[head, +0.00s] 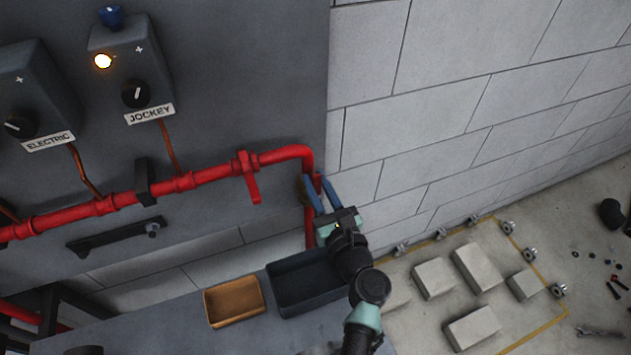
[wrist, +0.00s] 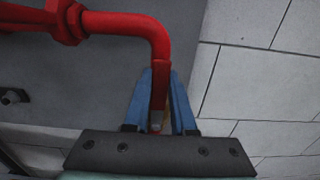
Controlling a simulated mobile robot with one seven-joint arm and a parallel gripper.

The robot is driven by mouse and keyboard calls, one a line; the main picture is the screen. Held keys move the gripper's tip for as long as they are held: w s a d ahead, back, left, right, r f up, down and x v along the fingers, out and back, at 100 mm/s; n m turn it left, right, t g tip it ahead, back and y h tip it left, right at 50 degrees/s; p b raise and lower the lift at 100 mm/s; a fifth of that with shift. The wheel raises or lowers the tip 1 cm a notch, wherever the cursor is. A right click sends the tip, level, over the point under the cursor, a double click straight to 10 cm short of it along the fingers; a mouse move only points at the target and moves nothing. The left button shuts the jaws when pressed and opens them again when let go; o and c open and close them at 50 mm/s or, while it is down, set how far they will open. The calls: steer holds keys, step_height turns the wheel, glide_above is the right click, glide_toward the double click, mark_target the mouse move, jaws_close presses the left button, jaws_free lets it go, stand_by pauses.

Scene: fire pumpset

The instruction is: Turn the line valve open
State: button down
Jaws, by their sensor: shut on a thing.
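A red pipe (head: 205,175) runs along the dark panel, bends at an elbow and drops downward. A valve body with a red lever (head: 252,186) hanging down sits on the pipe left of the elbow. My gripper (head: 316,188) is just below the elbow, its blue fingers on either side of a narrow red part (wrist: 158,92) at the drop pipe. The gripper is shut on this part.
A dark tray (head: 285,301) and an orange tray (head: 233,319) stand below on the bench. JOCKEY (head: 132,75) and ELECTRIC (head: 36,95) control boxes are on the panel. A block wall (head: 480,90) is at the right. Concrete blocks (head: 477,268) lie on the floor.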

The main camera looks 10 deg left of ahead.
steer(key=shift+d, duration=0.1)
steer(key=c, duration=0.7)
jaws_free()
steer(key=shift+c, duration=0.2)
steer(key=b+v, duration=0.1)
steer(key=v, duration=1.2)
